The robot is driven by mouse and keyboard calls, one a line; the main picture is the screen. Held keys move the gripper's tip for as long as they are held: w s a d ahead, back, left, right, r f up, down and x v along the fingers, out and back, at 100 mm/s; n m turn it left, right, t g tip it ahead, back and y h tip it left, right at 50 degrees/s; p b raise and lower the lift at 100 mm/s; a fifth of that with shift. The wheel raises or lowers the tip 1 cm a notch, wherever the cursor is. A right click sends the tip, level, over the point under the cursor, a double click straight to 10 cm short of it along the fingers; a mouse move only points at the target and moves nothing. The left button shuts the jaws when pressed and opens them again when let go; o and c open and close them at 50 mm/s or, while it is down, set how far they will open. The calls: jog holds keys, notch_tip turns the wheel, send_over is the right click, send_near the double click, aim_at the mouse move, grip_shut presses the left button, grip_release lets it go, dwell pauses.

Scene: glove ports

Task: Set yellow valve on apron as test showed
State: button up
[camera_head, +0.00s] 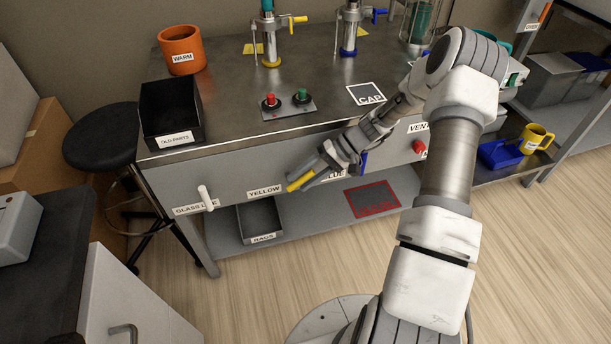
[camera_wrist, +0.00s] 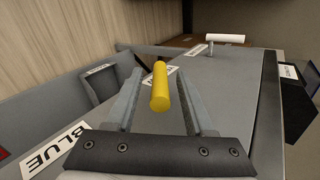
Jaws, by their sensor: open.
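The yellow valve handle (camera_head: 301,181) sticks out from the grey apron (camera_head: 235,178) at the bench front, beside the label YELLOW (camera_head: 265,190). My gripper (camera_head: 308,174) is at this handle with its jaws open. In the wrist view the yellow handle (camera_wrist: 160,90) lies between the two spread fingers, with a gap showing on each side. The valve's base is largely hidden. A blue handle (camera_head: 363,161) shows partly behind my gripper, near the label BLUE (camera_wrist: 53,150).
A white handle (camera_head: 206,198) sticks out at the apron's left. A red knob (camera_head: 419,146) is at its right. On the bench stand a plate with red and green buttons (camera_head: 288,108), a black bin (camera_head: 171,112), an orange pot (camera_head: 182,50) and column fixtures with yellow (camera_head: 298,19) and blue (camera_head: 380,15) levers.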

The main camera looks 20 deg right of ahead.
jog(key=p+v, duration=0.4)
jog(key=v, duration=1.3)
jog(key=shift+d, duration=0.2)
jog(key=shift+r, duration=0.15)
